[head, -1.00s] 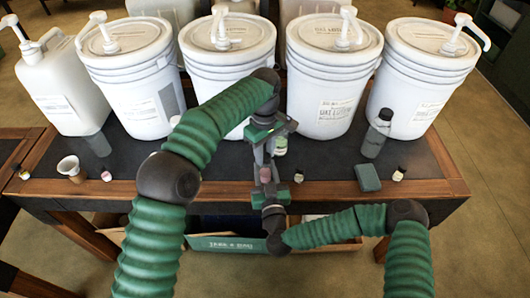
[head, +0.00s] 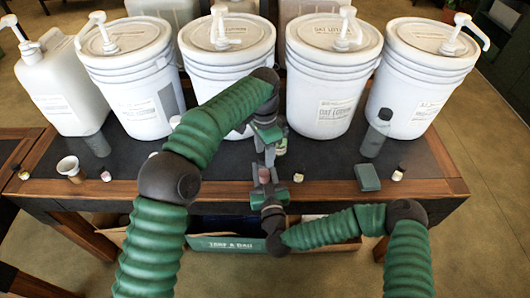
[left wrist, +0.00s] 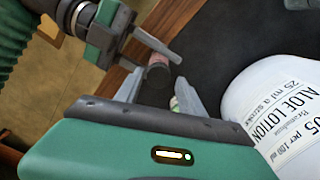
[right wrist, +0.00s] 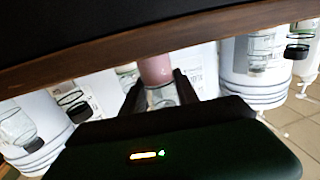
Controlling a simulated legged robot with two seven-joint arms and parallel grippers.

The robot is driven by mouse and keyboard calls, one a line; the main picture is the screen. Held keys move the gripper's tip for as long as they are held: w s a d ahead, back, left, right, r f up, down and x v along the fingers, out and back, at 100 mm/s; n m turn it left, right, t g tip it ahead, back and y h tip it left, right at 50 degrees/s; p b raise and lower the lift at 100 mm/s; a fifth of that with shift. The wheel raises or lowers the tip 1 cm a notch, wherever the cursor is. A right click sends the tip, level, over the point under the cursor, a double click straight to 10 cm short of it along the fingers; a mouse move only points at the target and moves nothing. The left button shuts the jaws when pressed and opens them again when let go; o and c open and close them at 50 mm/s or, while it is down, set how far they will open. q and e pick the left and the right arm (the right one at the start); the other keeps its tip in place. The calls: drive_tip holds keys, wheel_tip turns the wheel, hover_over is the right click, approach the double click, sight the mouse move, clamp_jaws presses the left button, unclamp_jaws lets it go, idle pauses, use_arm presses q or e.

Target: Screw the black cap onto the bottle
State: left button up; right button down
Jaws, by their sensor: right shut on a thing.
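I cannot tell whether that part is the black cap. My left gripper (head: 268,152) is just above and behind it, pointing down. Its fingers are spread in the left wrist view (left wrist: 158,97), with the dark part seen between them; I see no contact.
White pump buckets (head: 330,85) line the back of the dark table (head: 225,170). A clear bottle with a dark top (head: 375,135) stands right, near a green-grey block (head: 367,178). Small dark-topped jars (head: 299,174) and a funnel-like cup (head: 70,168) stand along the front edge.

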use_arm(q)
drive_tip(key=shift+s, duration=0.1)
drive_tip(key=shift+r, duration=2.25)
drive_tip(key=shift+c, duration=0.2)
drive_tip(key=n, duration=0.3)
drive_tip(key=r+n, duration=0.1)
drive_tip(key=n, duration=0.2)
drive_tip(key=shift+a+r, duration=0.15)
drive_tip(key=shift+r, duration=0.05)
wheel_tip(320, 180, up, 2)
drive_tip(key=n, duration=0.6)
drive_tip(key=shift+f, duration=0.1)
wheel_tip(320, 180, down, 8)
drive_tip(key=shift+r, duration=0.1)
